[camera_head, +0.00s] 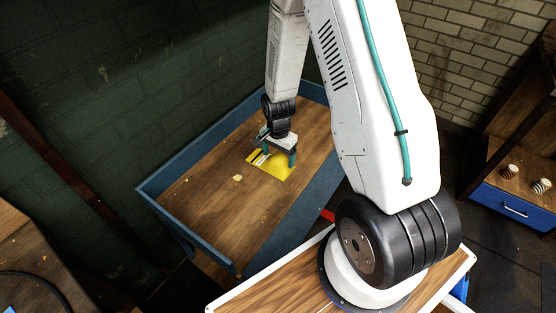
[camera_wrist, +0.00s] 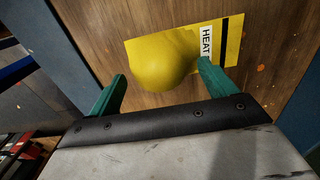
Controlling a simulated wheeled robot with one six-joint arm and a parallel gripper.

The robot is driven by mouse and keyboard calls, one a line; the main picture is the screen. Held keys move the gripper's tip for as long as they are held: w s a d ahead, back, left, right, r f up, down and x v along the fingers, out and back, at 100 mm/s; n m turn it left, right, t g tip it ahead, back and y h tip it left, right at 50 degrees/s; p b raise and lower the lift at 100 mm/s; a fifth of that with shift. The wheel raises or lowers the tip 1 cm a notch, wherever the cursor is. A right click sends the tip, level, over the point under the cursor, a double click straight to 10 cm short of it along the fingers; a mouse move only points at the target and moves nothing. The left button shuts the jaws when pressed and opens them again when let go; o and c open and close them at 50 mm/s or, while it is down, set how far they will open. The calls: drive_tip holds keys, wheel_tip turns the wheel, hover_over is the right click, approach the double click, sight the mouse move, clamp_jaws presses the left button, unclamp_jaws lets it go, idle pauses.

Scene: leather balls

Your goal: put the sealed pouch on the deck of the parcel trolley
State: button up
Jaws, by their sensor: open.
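The yellow sealed pouch (camera_head: 272,171) lies flat on the wooden deck of the blue-sided parcel trolley (camera_head: 200,201), toward the deck's far right part. In the wrist view the pouch (camera_wrist: 160,62) has a rounded bulge, a white label reading HEAT and a dark stripe at its right. My gripper (camera_head: 279,157) is open just over the pouch and hides part of it. In the wrist view its teal fingers (camera_wrist: 162,72) stand apart, with the bulge between and just beyond them. The right fingertip overlaps the pouch near the label; I cannot tell whether it touches.
The trolley's raised blue walls (camera_head: 304,232) border the deck. A small pale spot (camera_head: 238,178) and scattered flecks lie on the deck, otherwise bare. A green wall is close behind the trolley. At the right, two striped balls (camera_head: 510,171) sit on a wooden surface above a blue drawer (camera_head: 513,208).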

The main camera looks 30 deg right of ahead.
drive_tip(key=s+a+r+n, duration=0.2)
drive_tip(key=r, duration=0.7)
drive_tip(key=s+a+r+n, duration=0.1)
drive_tip(key=s+r+n, duration=0.15)
drive_tip(key=r, duration=0.65)
drive_tip(key=s+a+r+n, duration=0.2)
drive_tip(key=s+r, duration=0.1)
drive_tip(key=r, duration=0.7)
drive_tip(key=s+a+r+n, duration=0.2)
drive_tip(key=s+r, duration=0.3)
drive_tip(key=s, duration=0.3)
drive_tip(key=s+a+r+n+t, duration=0.1)
drive_tip(key=s+a+r+n, duration=0.1)
drive_tip(key=s+r+n, duration=0.3)
drive_tip(key=s, duration=0.4)
drive_tip(key=shift+s+r, duration=0.2)
